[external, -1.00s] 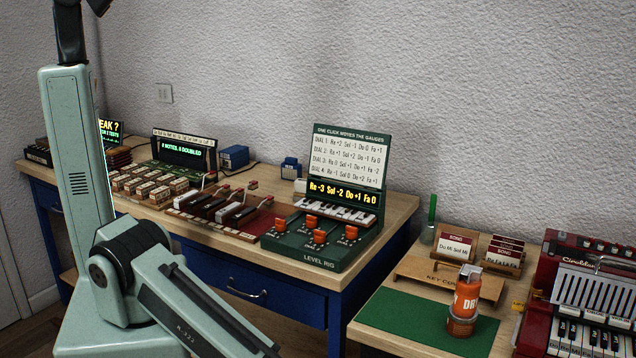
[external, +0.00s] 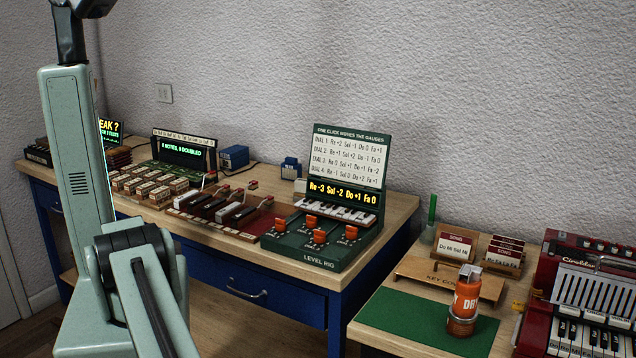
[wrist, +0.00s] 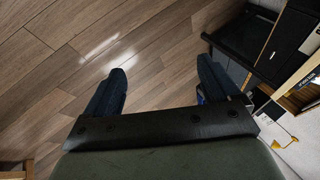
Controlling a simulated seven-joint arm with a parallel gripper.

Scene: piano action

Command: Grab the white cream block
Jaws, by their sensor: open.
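A small whitish block (external: 300,185) sits on the long workbench behind the green level rig, beside a small blue box. It may be the white cream block; it is partly hidden and too small to tell. My gripper (wrist: 160,66) shows in the wrist view with its two dark blue fingers wide apart and nothing between them. It is over bare wooden floor, away from the bench tops in the external view. The external view shows my arm at the left but not my gripper.
The level rig (external: 325,240) stands at the workbench's right end. A green mat (external: 400,318) on the right table bears an orange canister (external: 467,296); a red accordion (external: 590,300) is beside it. Dark furniture (wrist: 255,45) is at the right in the wrist view.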

